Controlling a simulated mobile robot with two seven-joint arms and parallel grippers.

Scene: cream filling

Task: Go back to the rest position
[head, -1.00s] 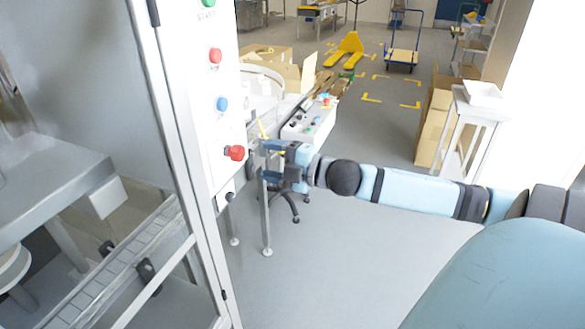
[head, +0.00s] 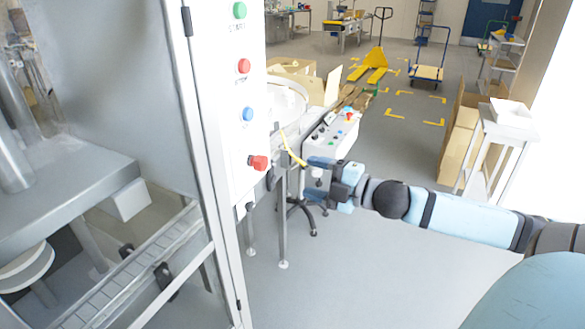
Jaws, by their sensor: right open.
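My right gripper (head: 314,178) is open and empty in the middle of the head view, on the arm that comes in from the right. Its fingers point left, toward the white control panel (head: 232,120) of the machine. A red knob (head: 258,162) on the panel is a little to the left of the fingertips, with a gap between them. My left gripper is not in view.
The machine's glass door frame (head: 207,200) and conveyor (head: 125,275) fill the left. A small control box (head: 330,138) stands behind my gripper. Cardboard boxes (head: 460,140) and a white stand (head: 495,135) are at the right. The grey floor (head: 370,270) below my arm is clear.

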